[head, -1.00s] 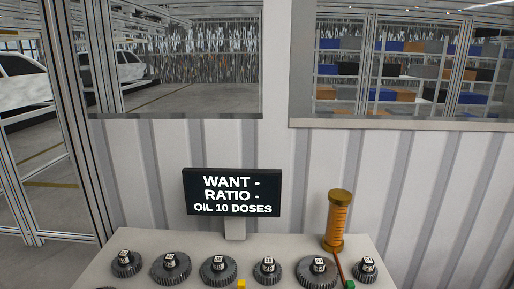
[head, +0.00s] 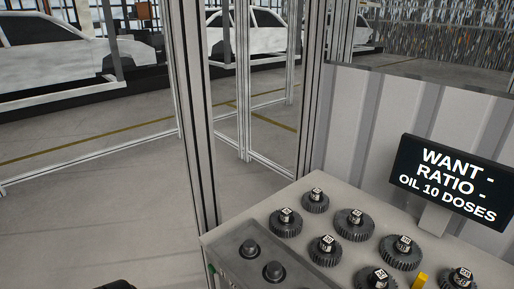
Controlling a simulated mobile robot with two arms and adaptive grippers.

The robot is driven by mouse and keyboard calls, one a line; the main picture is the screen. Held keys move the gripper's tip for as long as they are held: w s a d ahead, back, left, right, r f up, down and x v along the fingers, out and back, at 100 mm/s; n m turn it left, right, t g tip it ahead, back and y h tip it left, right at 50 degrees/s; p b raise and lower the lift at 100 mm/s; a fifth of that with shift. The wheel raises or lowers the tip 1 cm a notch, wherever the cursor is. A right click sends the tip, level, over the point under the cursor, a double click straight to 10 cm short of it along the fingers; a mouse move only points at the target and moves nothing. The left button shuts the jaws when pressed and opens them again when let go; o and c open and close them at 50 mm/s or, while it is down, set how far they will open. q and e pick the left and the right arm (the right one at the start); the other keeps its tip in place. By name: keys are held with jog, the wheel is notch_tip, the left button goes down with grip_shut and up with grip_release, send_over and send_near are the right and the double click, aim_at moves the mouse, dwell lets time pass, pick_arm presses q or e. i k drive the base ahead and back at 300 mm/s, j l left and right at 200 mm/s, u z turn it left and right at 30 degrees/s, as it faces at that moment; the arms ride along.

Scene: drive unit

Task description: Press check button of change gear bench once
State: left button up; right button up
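The change gear bench (head: 232,235) is at the lower right, its pale top cut off by the bottom and right edges. Several dark toothed gears with labelled hubs stand on it, one of them the gear (head: 354,224) near the back. Two dark round posts (head: 249,249) stand on a grey plate at the left end. A black display (head: 452,180) reads "WANT -", "RATIO -", "OIL 10 DOSES". A yellow piece (head: 419,281) shows at the bottom edge. I cannot make out which part is the check button.
A metal frame post (head: 196,120) stands just behind the bench's left end. White car bodies (head: 245,32) are beyond the frames. The floor (head: 95,220) left of the bench looks clear. A ribbed wall (head: 400,110) is behind the bench.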

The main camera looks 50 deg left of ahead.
aim_at(211, 269)
jog(key=u, duration=1.85)
